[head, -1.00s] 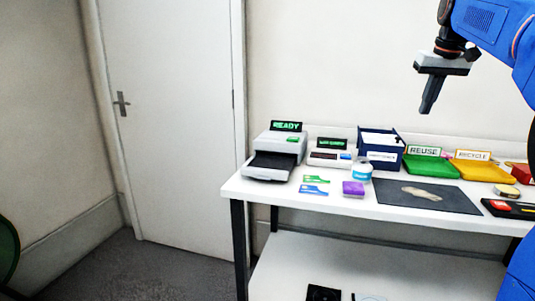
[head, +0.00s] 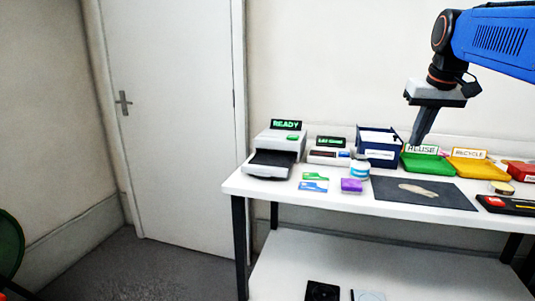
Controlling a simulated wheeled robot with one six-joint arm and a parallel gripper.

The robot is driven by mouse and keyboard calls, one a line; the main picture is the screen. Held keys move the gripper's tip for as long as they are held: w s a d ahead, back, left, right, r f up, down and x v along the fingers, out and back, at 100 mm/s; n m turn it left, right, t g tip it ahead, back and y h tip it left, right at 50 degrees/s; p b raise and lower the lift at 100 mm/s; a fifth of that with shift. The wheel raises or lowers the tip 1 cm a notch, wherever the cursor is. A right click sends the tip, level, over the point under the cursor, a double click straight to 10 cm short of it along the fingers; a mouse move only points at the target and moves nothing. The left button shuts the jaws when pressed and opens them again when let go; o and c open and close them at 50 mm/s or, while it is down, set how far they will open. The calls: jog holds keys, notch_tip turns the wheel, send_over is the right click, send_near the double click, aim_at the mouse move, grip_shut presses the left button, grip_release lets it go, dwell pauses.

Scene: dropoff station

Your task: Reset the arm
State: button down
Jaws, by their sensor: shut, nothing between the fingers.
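My blue arm (head: 495,40) reaches in from the upper right in the head view. My gripper (head: 416,142) points down, shut and empty. In the picture its tip overlaps the REUSE sign (head: 422,149) at the back of the green tray (head: 428,164). How far the tip is from the sign I cannot tell.
A closed door (head: 170,110) stands left.

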jog(key=s+a+f, duration=0.3)
jog(key=s+f, duration=0.5)
jog(key=f, duration=0.1)
jog(key=s+a+f, duration=0.3)
jog(key=s+f, duration=0.6)
jog(key=f, duration=0.1)
jog(key=s+a+f+n, duration=0.1)
jog(key=s+a+f, duration=0.2)
jog(key=s+f, duration=0.6)
jog(key=shift+a+f+t, duration=0.25)
jog(key=shift+f+t, duration=0.05)
jog(key=shift+f, duration=0.35)
